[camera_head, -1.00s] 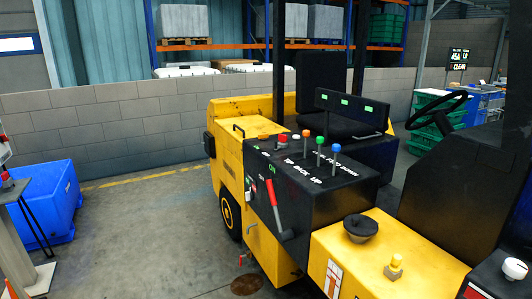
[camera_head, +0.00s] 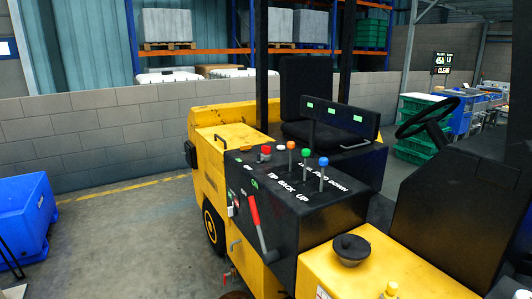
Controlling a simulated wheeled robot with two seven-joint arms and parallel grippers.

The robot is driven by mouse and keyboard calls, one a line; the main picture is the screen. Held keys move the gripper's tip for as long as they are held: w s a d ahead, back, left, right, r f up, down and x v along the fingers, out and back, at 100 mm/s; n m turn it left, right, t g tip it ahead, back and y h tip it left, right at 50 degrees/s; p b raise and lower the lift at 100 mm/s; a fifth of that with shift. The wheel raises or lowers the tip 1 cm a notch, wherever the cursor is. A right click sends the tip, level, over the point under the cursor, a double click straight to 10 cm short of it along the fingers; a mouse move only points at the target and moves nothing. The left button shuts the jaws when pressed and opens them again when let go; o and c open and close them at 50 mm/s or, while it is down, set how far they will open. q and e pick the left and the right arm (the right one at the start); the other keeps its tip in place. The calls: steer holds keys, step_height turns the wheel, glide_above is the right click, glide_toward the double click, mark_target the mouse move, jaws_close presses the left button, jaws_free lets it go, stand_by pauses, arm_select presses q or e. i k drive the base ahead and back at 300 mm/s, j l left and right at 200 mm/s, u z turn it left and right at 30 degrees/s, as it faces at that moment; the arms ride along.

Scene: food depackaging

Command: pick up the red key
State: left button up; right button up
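I cannot make out a red key for certain. A yellow and black forklift-like vehicle (camera_head: 208,160) fills the middle and right. Its black control panel (camera_head: 325,225) carries a red-handled lever (camera_head: 254,210) on its left side and a small red knob (camera_head: 266,150) on top. A tiny red piece (camera_head: 226,280) shows low on that side. Neither of my grippers is in view.
A blue bin (camera_head: 22,215) stands at the left. A grey block wall (camera_head: 90,140) runs behind, with loaded shelving (camera_head: 215,48) beyond. Concrete floor (camera_head: 130,240) is clear between bin and vehicle. A black seat (camera_head: 318,90) and steering wheel (camera_head: 428,118) rise from the vehicle.

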mark_target(266, 150)
steer(key=i+j+z, duration=0.15)
steer(key=i+j, duration=0.85)
